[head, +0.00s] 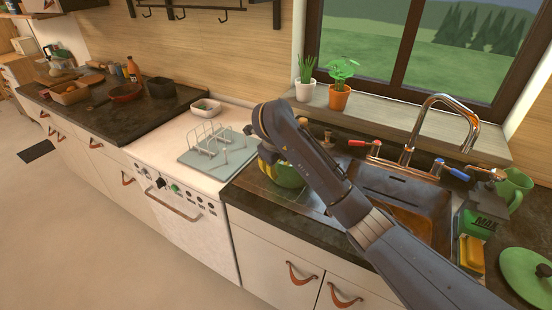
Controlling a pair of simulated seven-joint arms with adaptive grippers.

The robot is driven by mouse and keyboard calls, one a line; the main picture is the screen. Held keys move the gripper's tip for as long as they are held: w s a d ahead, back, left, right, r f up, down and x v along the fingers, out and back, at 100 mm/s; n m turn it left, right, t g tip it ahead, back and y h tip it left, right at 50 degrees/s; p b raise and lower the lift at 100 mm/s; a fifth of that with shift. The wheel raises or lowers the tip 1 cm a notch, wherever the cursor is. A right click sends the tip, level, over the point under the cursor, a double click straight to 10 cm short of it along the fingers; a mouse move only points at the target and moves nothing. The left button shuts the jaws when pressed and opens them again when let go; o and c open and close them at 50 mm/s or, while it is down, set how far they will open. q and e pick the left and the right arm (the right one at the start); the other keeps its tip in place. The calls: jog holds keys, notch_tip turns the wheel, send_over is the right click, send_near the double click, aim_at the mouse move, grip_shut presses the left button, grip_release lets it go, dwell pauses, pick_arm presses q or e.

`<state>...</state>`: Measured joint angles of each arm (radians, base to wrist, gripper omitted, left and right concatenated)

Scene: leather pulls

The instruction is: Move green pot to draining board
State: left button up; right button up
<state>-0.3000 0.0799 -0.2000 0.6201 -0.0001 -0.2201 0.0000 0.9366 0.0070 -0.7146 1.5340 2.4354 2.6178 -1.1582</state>
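The green pot (288,176) is at the left end of the sink unit, over the flat draining board (308,205) beside the basin. My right arm crosses in front of it and hides much of it. I cannot tell whether the pot rests on the board or is held just above it. My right gripper (268,157) is at the pot's left rim, with yellow showing beside it. Its fingertips are mostly hidden, so its opening and any grip are unclear. My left gripper is not in view.
A wire rack on a pale board (243,155) and a small bowl (206,107) are on the stove to the left. The sink basin (402,191) and tap (440,105) lie right of the pot. Potted plants (340,97) line the sill. A green lid (526,274) is far right.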

jog(key=shift+v, duration=2.9)
